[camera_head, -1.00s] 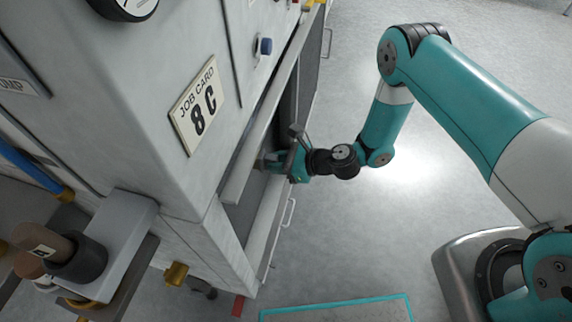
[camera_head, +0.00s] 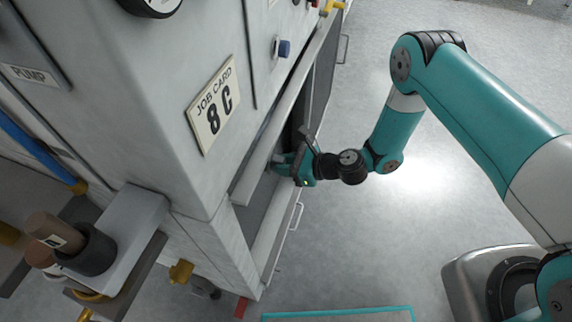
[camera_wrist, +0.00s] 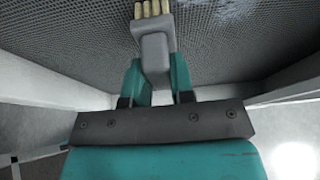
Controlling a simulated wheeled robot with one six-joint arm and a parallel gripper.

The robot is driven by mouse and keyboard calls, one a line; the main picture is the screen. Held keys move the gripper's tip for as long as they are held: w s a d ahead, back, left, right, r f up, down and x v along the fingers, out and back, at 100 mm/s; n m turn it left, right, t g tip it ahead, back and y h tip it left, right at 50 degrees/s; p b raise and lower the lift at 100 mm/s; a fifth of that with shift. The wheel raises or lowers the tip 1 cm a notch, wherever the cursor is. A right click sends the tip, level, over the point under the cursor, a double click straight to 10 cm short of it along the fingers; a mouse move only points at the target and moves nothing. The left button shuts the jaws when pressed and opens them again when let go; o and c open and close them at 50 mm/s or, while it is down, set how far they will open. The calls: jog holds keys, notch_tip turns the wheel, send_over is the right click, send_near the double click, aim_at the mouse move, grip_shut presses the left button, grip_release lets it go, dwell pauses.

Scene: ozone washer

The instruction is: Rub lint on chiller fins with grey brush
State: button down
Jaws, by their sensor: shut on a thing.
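My gripper (camera_wrist: 152,82) is shut on the grey brush (camera_wrist: 153,47), seen in the wrist view between the two teal fingers. The brush's pale bristles (camera_wrist: 152,9) point at the dark meshed fin surface (camera_wrist: 75,45); I cannot tell whether they touch it. A patch of whitish lint (camera_wrist: 222,14) lies on the fins to the right of the bristles. In the head view my gripper (camera_head: 284,164) reaches into the opening in the side of the machine (camera_head: 160,100); the brush is mostly hidden there.
Pale frame edges (camera_head: 258,165) border the opening. A grey bracket (camera_head: 125,235) with a dark cup and brown cylinders sticks out at lower left. The floor (camera_head: 350,240) beside the machine is mostly clear.

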jog(key=shift+w+a, duration=0.2)
jog(key=shift+a, duration=0.35)
jog(key=shift+w+d+b, duration=2.35)
jog(key=shift+w+b, duration=1.7)
jog(key=shift+w, duration=2.55)
jog(key=shift+s+a+r+p, duration=0.15)
jog(key=shift+s+r+p, duration=0.15)
jog(key=shift+s+p, duration=0.3)
jog(key=shift+s+a+r+p, duration=0.2)
jog(key=shift+s+r+p, duration=0.05)
jog(key=shift+s+p, duration=0.4)
jog(key=shift+s+a+r+p, duration=0.15)
jog(key=shift+s+r+p, duration=0.15)
jog(key=shift+s+p, duration=0.3)
